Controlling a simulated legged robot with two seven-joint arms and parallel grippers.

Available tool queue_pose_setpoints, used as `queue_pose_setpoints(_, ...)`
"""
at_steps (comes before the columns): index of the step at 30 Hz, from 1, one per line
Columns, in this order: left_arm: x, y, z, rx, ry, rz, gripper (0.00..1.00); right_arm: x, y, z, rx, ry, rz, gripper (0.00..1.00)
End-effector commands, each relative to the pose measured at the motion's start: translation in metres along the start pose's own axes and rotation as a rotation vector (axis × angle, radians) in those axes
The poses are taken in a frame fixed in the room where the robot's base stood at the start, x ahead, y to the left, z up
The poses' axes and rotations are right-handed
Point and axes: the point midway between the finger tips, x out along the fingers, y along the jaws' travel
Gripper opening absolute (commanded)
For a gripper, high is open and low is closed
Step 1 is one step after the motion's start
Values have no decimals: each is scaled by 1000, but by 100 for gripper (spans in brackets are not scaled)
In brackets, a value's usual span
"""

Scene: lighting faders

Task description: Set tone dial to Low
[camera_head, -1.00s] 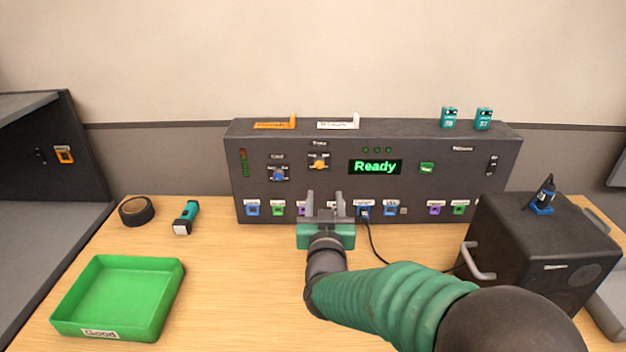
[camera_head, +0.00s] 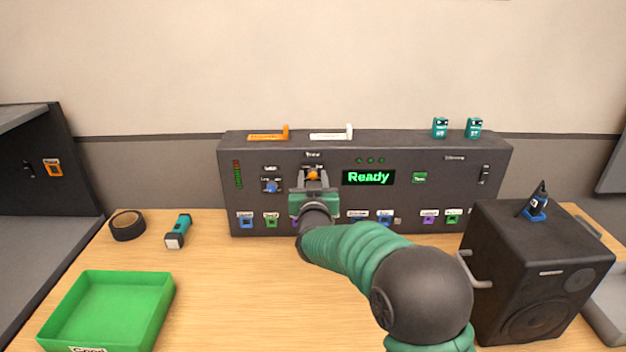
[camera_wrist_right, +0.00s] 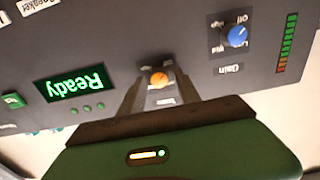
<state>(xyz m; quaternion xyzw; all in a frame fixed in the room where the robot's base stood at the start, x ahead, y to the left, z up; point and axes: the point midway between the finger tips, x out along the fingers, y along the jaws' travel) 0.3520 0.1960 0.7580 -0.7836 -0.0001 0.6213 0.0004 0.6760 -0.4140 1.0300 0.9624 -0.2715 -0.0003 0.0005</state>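The tone dial, an orange knob (camera_head: 313,174) under a small label, is on the dark console panel (camera_head: 475,205), left of the green "Ready" display (camera_head: 368,177). My right gripper (camera_head: 314,178) is in front of it with its fingers pointing at the panel. In the right wrist view, the orange knob (camera_wrist_right: 159,79) shows between the two spread fingers (camera_wrist_right: 155,90), with visible gaps on both sides. The gripper is open there. The setting marks around the knob are too small or hidden to read. My left gripper is in neither view.
A blue Gain dial (camera_head: 271,186) is left of the tone dial. A green button (camera_head: 419,178) is right of the display, and labelled ports line the panel's bottom. A black speaker (camera_head: 540,265) stands right; a green tray (camera_head: 110,305), tape (camera_head: 127,225) and flashlight (camera_head: 178,231) lie left.

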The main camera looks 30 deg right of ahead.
Motion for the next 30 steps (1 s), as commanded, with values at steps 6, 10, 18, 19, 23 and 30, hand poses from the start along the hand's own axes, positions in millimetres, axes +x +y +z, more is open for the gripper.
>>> queue_pose_setpoints(6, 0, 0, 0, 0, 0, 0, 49, 0, 0, 1, 1, -1, -1, 9)
queue_pose_setpoints(10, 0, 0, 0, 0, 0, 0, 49, 1, 0, 1, 1, -1, -2, 0)
queue_pose_setpoints(18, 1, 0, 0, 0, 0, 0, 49, 1, 0, 2, 13, -3, -1, 0)
queue_pose_setpoints(19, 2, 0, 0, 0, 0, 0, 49, 1, 0, 2, 18, -3, -1, 0)
queue_pose_setpoints(23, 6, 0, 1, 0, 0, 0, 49, 1, 0, 3, 58, -3, -1, 0)
queue_pose_setpoints(30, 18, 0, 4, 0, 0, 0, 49, 1, 0, 5, 209, -2, -2, 0)
